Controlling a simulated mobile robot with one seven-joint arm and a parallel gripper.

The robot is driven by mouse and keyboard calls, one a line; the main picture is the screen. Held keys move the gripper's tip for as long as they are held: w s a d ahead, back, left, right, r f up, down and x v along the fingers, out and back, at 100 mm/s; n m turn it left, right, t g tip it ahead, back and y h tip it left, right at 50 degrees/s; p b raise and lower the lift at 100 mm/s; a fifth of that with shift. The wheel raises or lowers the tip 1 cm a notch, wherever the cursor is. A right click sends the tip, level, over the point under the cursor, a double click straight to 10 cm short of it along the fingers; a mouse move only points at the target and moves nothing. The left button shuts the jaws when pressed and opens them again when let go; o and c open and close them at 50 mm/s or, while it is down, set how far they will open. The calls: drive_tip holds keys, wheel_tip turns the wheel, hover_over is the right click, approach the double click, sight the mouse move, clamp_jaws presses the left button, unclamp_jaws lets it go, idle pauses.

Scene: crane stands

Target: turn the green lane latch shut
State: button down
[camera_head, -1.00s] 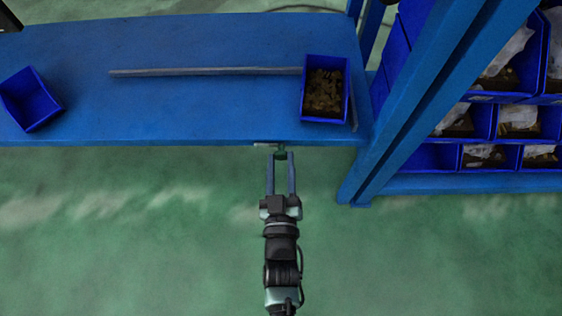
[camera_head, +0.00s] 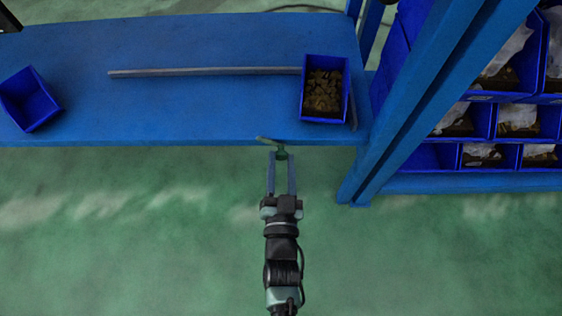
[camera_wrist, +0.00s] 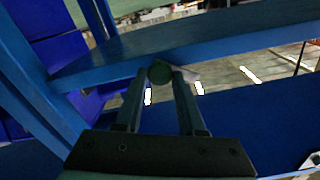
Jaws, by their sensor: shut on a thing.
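The green lane latch (camera_head: 268,140) shows in the head view at the front edge of the blue table, as a short grey-green bar slanting left from a dark green round knob (camera_head: 281,153). My gripper (camera_head: 281,158) reaches up to it from below in the picture, in front of the table edge. In the wrist view the knob (camera_wrist: 160,72) sits between the two fingertips of my gripper (camera_wrist: 160,80), which are shut on it. A pale piece shows just right of the knob there. Most of the latch's mount is hidden.
The blue table (camera_head: 200,110) carries a long grey bar (camera_head: 200,71), a bin of brown pieces (camera_head: 325,117) and an empty-looking blue bin (camera_head: 30,100). A blue post (camera_head: 420,90) and bin rack (camera_head: 500,120) stand right. The green floor in front is clear.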

drive_tip(key=m+b, duration=0.1)
drive_tip(key=m, duration=0.4)
drive_tip(key=shift+f+m, duration=0.1)
drive_tip(key=shift+m, duration=0.2)
drive_tip(key=m+b, duration=0.1)
drive_tip(key=m, duration=0.4)
drive_tip(key=shift+d, duration=0.1)
drive_tip(key=shift+m+b, duration=0.3)
drive_tip(key=shift+m, duration=0.1)
drive_tip(key=c, duration=0.5)
unclamp_jaws()
drive_tip(key=shift+s, duration=0.1)
drive_tip(key=s+p, duration=0.4)
drive_tip(key=s, duration=0.8)
drive_tip(key=shift+s, duration=0.4)
